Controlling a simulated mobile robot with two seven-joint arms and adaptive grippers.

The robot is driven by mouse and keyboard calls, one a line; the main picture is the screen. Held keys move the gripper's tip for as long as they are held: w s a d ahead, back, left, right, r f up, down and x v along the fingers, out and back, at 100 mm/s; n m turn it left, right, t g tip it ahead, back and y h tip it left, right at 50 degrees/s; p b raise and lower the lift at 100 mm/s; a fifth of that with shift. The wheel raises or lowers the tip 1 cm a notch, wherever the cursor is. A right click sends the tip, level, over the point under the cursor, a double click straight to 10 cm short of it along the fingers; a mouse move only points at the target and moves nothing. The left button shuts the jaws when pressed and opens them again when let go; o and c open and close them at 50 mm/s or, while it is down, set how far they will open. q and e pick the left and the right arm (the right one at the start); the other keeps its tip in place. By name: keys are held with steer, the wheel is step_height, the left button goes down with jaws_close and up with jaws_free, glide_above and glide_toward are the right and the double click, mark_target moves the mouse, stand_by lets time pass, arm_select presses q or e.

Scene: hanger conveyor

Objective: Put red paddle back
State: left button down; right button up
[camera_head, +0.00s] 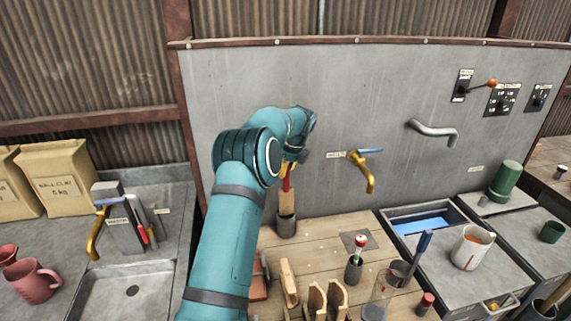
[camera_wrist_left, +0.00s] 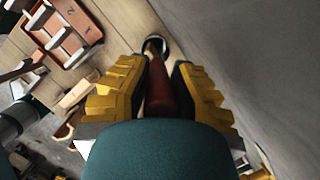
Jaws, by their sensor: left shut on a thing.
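The red paddle has a red handle (camera_head: 287,178) and a pale wooden lower part (camera_head: 286,202). My left gripper (camera_head: 290,160) is shut on its handle and holds it about upright near the back wall. A grey cylindrical holder (camera_head: 286,226) stands on the bench directly below. The paddle's lower end is at the holder's mouth; how deep it sits I cannot tell. In the left wrist view the dark red handle (camera_wrist_left: 160,98) runs between the yellow fingers toward the round dark holder (camera_wrist_left: 156,45). My right gripper is in neither view.
A brass tap (camera_head: 365,176) juts from the grey wall right of the gripper. Wooden pieces (camera_head: 290,283) stand near the bench front. A small cup (camera_head: 353,268) with a red-topped tool stands to the right, near a sink (camera_head: 425,222). A clay bag (camera_head: 55,178) stands left.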

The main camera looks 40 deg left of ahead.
mark_target(285, 191)
arm_select(q)
step_height(285, 191, down, 9)
steer(key=shift+r+p, duration=0.2)
steer(key=shift+p, duration=0.15)
steer(key=c, duration=1)
jaws_free()
steer(key=shift+f, duration=0.1)
steer(key=shift+f+b, duration=0.15)
steer(key=shift+b, duration=0.3)
steer(key=v, duration=1.4)
steer(key=shift+s+d, duration=0.15)
steer(key=shift+s, duration=0.2)
steer(key=shift+f, duration=0.1)
